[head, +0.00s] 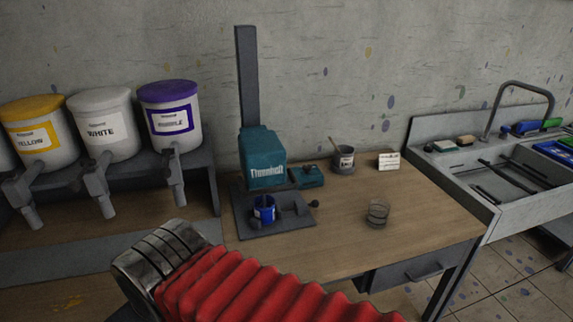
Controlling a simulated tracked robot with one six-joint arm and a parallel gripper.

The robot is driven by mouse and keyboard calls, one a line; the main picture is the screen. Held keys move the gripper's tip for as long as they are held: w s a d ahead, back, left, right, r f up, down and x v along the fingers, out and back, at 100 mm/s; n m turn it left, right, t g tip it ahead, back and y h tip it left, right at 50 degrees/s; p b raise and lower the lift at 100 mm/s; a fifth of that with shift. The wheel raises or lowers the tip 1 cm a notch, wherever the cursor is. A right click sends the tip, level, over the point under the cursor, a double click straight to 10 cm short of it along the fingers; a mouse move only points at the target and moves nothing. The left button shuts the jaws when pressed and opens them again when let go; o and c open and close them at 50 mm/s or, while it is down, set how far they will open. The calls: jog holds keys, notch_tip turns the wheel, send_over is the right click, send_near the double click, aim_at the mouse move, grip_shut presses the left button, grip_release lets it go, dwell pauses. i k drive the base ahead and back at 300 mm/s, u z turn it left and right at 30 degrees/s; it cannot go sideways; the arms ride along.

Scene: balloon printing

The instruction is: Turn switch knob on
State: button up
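A mixing machine with a teal head (262,160) stands on the wooden table, mounted on a tall dark column (248,80). A small blue can (264,209) sits on its dark base plate (248,228), under the head. A small teal box (309,178) with a dark part on top sits right of the head. A small dark round knob (314,204) shows at the right edge of the base. I cannot tell which part is the switch knob or its setting. My red-sleeved arm crosses the bottom front; my gripper's fingers are not visible.
Yellow (31,128), white (103,126) and purple-lidded (170,115) dispensers with taps stand on a shelf at left. A sink (515,187) is at right.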

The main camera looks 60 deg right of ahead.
aim_at(306, 167)
jog(key=u, duration=0.45)
jog(key=k, duration=1.5)
jog(key=z, duration=1.35)
jog(key=i, duration=0.9)
jog(key=z, duration=0.05)
